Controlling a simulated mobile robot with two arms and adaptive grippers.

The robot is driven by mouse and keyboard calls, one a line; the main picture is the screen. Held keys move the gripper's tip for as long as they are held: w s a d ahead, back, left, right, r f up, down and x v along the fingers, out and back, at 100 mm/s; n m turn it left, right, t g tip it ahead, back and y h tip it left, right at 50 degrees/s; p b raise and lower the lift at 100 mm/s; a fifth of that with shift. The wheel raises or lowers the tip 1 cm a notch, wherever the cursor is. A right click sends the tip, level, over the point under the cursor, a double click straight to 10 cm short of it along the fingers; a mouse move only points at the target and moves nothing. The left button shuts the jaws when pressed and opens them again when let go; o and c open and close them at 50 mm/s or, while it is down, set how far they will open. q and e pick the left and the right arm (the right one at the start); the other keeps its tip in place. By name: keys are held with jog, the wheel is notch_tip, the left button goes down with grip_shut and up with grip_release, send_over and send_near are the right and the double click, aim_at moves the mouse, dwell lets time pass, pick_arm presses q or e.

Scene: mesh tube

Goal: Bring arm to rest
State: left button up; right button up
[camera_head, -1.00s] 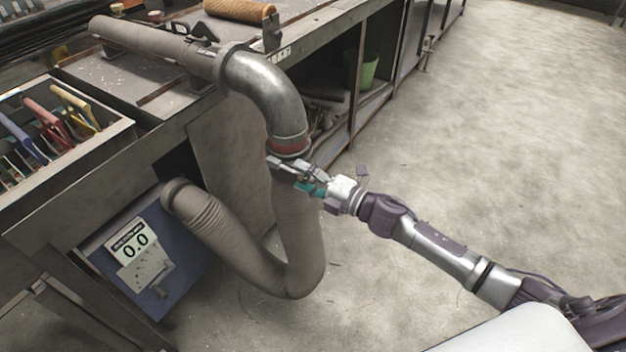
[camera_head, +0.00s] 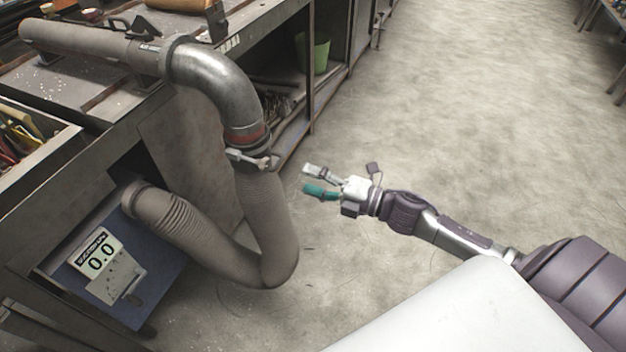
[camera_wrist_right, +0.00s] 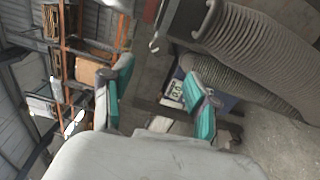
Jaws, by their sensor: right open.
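My right gripper (camera_head: 314,180) is open and empty, to the right of the flexible tube (camera_head: 268,225) and apart from it. Its two teal-padded fingers also show spread in the right wrist view (camera_wrist_right: 155,95). The ribbed tube hangs in a U from the metal elbow pipe (camera_head: 215,80) to the blue box (camera_head: 125,275). A clamp (camera_head: 252,159) sits around the tube's upper end, just below the red band on the elbow. The tube also shows at the upper right of the right wrist view (camera_wrist_right: 260,50). My left gripper is not in view.
The workbench (camera_head: 75,125) with a drawer of tools stands at the left. A display reading 0.0 (camera_head: 101,256) is on the blue box. A green bucket (camera_head: 314,52) sits on a shelf under the bench. The floor (camera_head: 440,110) right of the tube is clear.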

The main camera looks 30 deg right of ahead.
jog(key=d+f+m+h+p, duration=0.1)
jog(key=d+f+m+h, duration=0.35)
jog(key=f, duration=0.35)
jog(key=d+f+m+h+p, duration=0.1)
jog(key=d+f+m+h, duration=0.3)
jog(key=f, duration=0.5)
jog(key=s+f+m+g+h+p, duration=0.1)
jog(key=s+f+m+g, duration=0.1)
jog(key=s+f+m, duration=0.35)
jog(key=s+f+m+g+h, duration=0.1)
jog(key=s+f+m+g, duration=0.1)
jog(key=s+f, duration=0.6)
jog(key=s+a+f+m+g, duration=0.2)
jog(key=s+f, duration=0.3)
jog(key=s, duration=0.4)
jog(key=s+a+f+m+g+p, duration=0.1)
jog(key=s+a+f+m+g, duration=0.2)
jog(key=s+f, duration=0.3)
jog(key=s+a+f+m+g+p, duration=0.1)
jog(key=s+a+f+g, duration=0.3)
jog(key=s, duration=0.9)
notch_tip(320, 180, down, 2)
jog(key=shift+a+f+m, duration=0.15)
jog(key=shift+a+m, duration=0.05)
jog(key=shift+m, duration=0.7)
